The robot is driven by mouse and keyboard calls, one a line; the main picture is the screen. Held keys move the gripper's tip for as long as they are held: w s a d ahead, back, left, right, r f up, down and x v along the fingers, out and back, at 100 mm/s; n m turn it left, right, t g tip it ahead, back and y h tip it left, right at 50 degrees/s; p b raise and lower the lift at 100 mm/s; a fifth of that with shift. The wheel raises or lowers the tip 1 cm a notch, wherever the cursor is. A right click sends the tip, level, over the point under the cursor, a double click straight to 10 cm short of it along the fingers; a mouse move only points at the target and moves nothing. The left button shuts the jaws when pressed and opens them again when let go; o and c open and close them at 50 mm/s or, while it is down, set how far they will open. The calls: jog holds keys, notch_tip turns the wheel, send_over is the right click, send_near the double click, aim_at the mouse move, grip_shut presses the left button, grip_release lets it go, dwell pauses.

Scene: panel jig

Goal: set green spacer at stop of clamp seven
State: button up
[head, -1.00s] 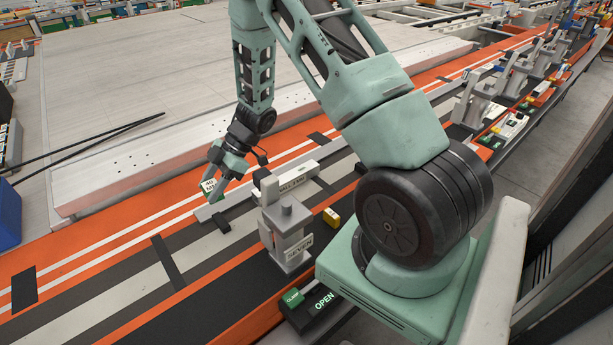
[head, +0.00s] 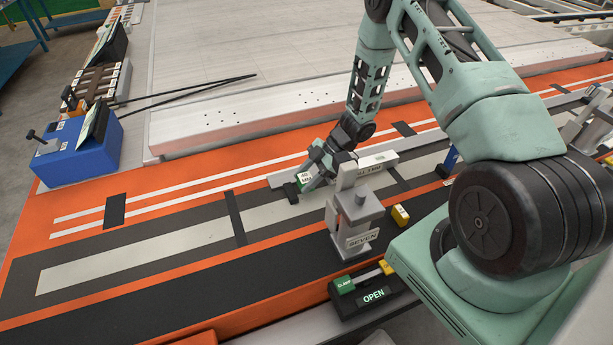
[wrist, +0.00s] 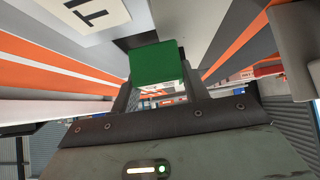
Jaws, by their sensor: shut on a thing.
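My gripper (head: 308,178) is shut on the green spacer (head: 304,181), a small block with a white label. In the wrist view the plain green face of the spacer (wrist: 156,62) shows between my gripper's fingers (wrist: 158,92). Clamp seven (head: 357,212) is a grey post marked SEVEN, just to the right of and nearer than my gripper, and its arm partly covers the hand. A pale labelled bar (head: 378,160) lies behind the clamp. I cannot tell whether the spacer touches the bench or a stop.
A control box (head: 373,297) below the clamp reads OPEN and has a green CLAMP button (head: 345,284). A yellow block (head: 400,215) sits right of the clamp. The striped bench (head: 140,240) is mostly clear to the left. A blue box (head: 78,152) stands at far left.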

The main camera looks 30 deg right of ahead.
jog(key=shift+f, duration=0.15)
jog(key=shift+f+b, duration=0.35)
jog(key=shift+f, duration=0.15)
jog(key=o, duration=1.1)
